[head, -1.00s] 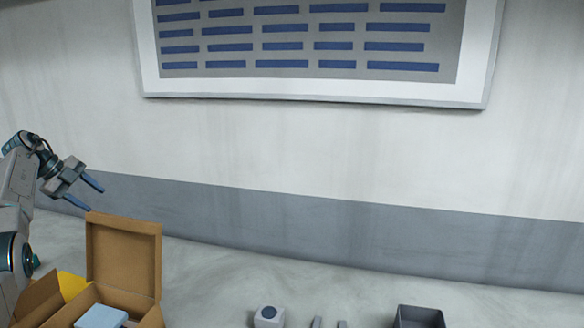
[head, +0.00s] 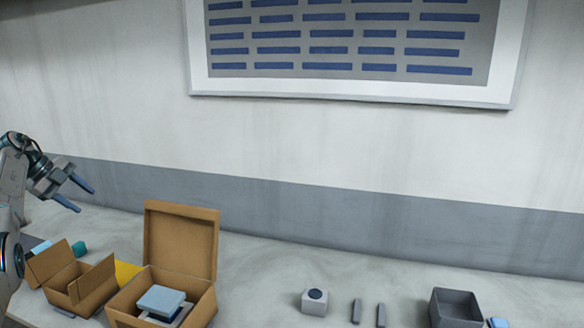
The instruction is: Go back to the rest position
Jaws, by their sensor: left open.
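My left gripper (head: 73,194) is at the left of the head view, raised above the table. Its two blue-tipped fingers are apart and nothing is between them. It is to the left of the tall open lid of a cardboard box (head: 181,240) and apart from it. My right gripper is not in view. No film reel can be made out.
The cardboard box holds a light blue flat item (head: 162,300). A smaller open box (head: 82,286) stands left of it. The back middle is clear.

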